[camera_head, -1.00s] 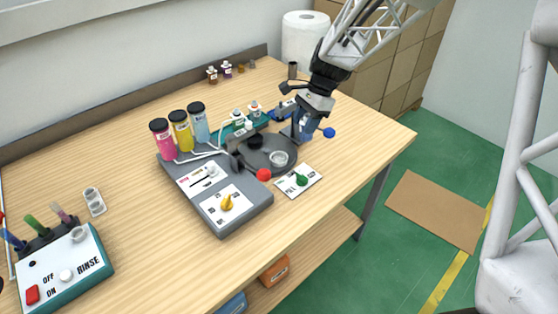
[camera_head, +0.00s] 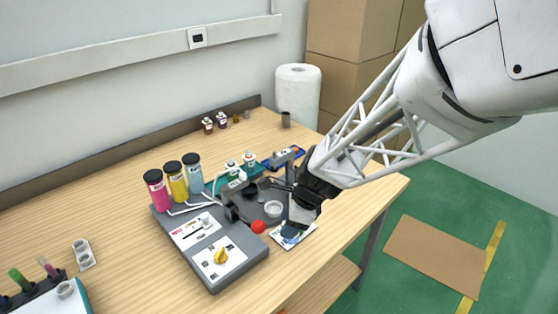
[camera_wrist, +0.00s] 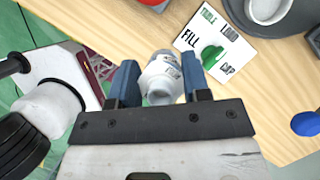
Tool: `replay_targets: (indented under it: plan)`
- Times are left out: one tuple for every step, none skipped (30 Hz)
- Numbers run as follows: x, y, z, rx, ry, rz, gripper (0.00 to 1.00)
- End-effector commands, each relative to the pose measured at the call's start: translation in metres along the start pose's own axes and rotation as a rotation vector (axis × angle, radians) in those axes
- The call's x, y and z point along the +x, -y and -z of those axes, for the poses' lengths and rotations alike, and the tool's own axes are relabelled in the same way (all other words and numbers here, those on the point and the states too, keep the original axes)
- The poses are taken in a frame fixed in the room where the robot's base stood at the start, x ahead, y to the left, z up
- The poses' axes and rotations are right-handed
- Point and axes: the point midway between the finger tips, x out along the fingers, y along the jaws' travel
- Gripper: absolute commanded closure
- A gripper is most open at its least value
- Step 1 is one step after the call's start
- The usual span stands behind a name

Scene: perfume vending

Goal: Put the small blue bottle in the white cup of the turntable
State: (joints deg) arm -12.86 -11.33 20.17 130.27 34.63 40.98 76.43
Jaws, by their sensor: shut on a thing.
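My gripper (camera_wrist: 160,72) is shut on a small bottle (camera_wrist: 160,80), its blue fingers on either side. The bottle looks pale and translucent, with an open mouth and a label with dark lettering. In the head view my gripper (camera_head: 292,234) is above the card beside the turntable, and the bottle cannot be made out there. The white cup (camera_head: 273,209) sits on the dark grey turntable (camera_head: 258,214), left of and behind my gripper. In the wrist view the cup (camera_wrist: 268,8) is cut off at the top right, apart from the bottle.
The FILL/LOAD/CAP card (camera_wrist: 243,45) with a green knob (camera_wrist: 211,56) lies below my gripper. A red button (camera_head: 258,227) is near the turntable. A blue ball-like part (camera_wrist: 305,124) lies at the right.

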Motion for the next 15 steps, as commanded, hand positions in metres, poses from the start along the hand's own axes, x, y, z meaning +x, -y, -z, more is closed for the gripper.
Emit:
replay_targets:
  plan:
    - [0.0000, 0.0000, 0.0000, 0.000, 0.000, 0.000, 0.80]
    - [0.0000, 0.0000, 0.0000, 0.000, 0.000, 0.000, 0.80]
    - [0.0000, 0.0001, 0.0000, 0.000, 0.000, 0.000, 0.80]
    - [0.0000, 0.0001, 0.0000, 0.000, 0.000, 0.000, 0.80]
    - [0.0000, 0.0002, 0.0000, 0.000, 0.000, 0.000, 0.80]
    - [-0.0001, 0.0002, 0.0000, -0.001, 0.000, 0.000, 0.80]
    - [-0.0001, 0.0003, 0.0000, -0.001, 0.000, 0.000, 0.80]
    - [0.0000, 0.0004, 0.0000, -0.001, 0.000, -0.001, 0.80]
    - [0.0001, 0.0008, -0.0001, -0.001, 0.000, -0.001, 0.80]
    - [0.0002, 0.0014, -0.0003, -0.001, 0.000, -0.001, 0.80]
    - [0.0004, 0.0022, -0.0005, -0.001, 0.000, -0.001, 0.80]
    - [0.0008, 0.0037, -0.0010, -0.001, 0.000, -0.001, 0.80]
    - [0.0011, 0.0051, -0.0013, -0.001, 0.000, -0.001, 0.80]
    - [0.0016, 0.0068, -0.0018, -0.001, 0.000, -0.001, 0.80]
    - [0.0022, 0.0094, -0.0026, -0.001, 0.000, -0.002, 0.80]
